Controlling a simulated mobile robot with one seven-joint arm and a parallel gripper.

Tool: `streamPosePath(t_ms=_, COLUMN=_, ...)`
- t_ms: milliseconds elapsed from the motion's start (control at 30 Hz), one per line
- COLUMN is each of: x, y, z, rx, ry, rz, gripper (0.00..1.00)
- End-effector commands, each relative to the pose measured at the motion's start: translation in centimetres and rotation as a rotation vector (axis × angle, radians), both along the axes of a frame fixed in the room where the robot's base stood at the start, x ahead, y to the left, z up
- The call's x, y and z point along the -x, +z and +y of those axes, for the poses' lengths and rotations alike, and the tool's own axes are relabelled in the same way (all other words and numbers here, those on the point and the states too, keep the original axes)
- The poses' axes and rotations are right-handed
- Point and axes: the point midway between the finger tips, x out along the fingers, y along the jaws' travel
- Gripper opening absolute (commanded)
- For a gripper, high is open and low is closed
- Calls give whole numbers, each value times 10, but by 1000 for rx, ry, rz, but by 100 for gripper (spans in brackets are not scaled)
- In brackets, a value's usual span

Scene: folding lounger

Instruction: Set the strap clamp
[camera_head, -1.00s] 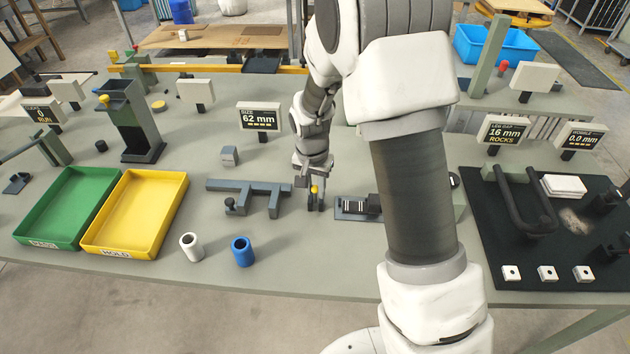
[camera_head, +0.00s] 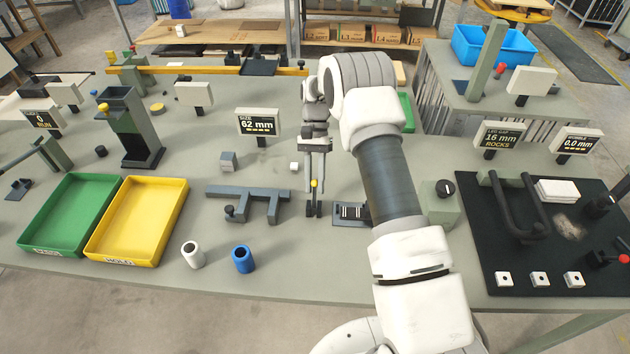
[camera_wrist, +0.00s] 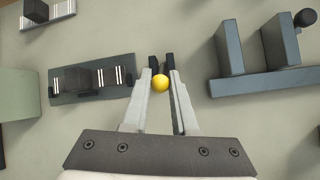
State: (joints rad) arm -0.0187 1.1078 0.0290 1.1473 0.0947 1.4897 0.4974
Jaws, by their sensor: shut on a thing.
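A grey forked fixture (camera_head: 262,192) stands left of the lever. White (camera_head: 192,254) and blue (camera_head: 242,255) cylinders stand nearer the front edge. Yellow (camera_head: 150,225) and green (camera_head: 60,215) trays lie left. A dial box (camera_head: 440,204) and black mat (camera_head: 475,265) are right.

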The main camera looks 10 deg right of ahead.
Motion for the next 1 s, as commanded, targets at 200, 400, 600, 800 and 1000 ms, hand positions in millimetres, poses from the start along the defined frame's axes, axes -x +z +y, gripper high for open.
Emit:
streamPosePath(t_ms=200, x=1, y=-2, z=0, rx=-11, ry=0, rz=41, gripper=0)
streamPosePath(t_ms=400, x=1, y=-2, z=0, rx=-13, ry=0, rz=50, gripper=0)
streamPosePath(t_ms=600, x=1, y=-2, z=0, rx=-12, ry=-1, rz=50, gripper=0)
streamPosePath(t_ms=800, x=1, y=-2, z=0, rx=-12, ry=-1, rz=50, gripper=53)
streamPosePath(t_ms=1000, x=1, y=-2, z=0, rx=-12, ry=-1, rz=51, gripper=56)
